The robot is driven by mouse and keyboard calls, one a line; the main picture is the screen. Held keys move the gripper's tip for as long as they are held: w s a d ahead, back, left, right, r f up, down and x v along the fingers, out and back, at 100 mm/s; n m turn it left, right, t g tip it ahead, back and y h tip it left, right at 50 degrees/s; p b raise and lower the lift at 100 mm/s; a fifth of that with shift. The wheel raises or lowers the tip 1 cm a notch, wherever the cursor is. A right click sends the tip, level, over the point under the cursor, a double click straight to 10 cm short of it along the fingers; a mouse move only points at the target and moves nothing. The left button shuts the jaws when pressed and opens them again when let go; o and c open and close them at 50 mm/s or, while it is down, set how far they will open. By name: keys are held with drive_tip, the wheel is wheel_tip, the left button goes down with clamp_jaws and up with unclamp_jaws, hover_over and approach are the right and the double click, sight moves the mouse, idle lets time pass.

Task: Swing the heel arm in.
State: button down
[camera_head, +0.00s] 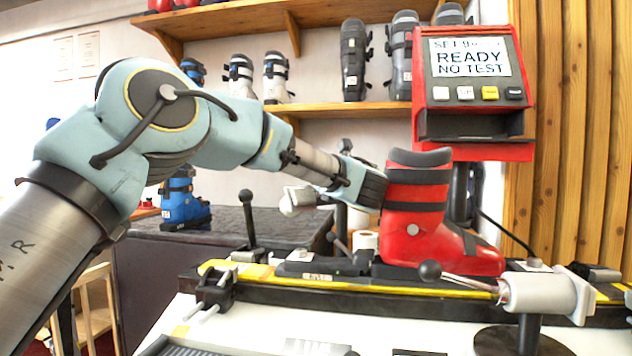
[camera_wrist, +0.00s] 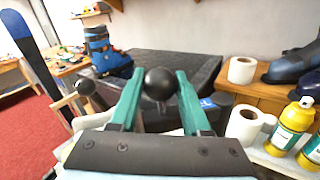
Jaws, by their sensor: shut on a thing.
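In the wrist view, a round black knob (camera_wrist: 160,83) sits between the two teal fingers of my gripper (camera_wrist: 157,96), which are shut on it. The short dark stem below the knob is mostly hidden by the hand. In the head view, my gripper (camera_head: 350,180) is just left of the red boot (camera_head: 412,215), at its heel side. A pale grey cylinder (camera_head: 298,201), seemingly part of the heel arm, is left of the gripper. The knob's link to it is hidden here. The boot stands upright on the bench rail (camera_head: 350,283), toe to the right.
A grey toe-side cylinder (camera_head: 540,294) with a black-knobbed rod stands at the front right. A black-knobbed lever (camera_head: 247,215) rises left of the heel cylinder. A red display box (camera_head: 472,95) reads "READY NO TEST". Yellow bottles (camera_wrist: 290,122) and paper rolls (camera_wrist: 242,70) stand right in the wrist view.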

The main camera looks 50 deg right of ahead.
drive_tip(key=shift+c, duration=1.9)
unclamp_jaws()
drive_tip(key=b+v, duration=0.2)
drive_tip(key=v, duration=0.8)
drive_tip(key=shift+s+a+b, duration=0.2)
drive_tip(key=shift+s+b, duration=0.15)
drive_tip(key=shift+b, duration=0.05)
drive_tip(key=shift+c, duration=0.3)
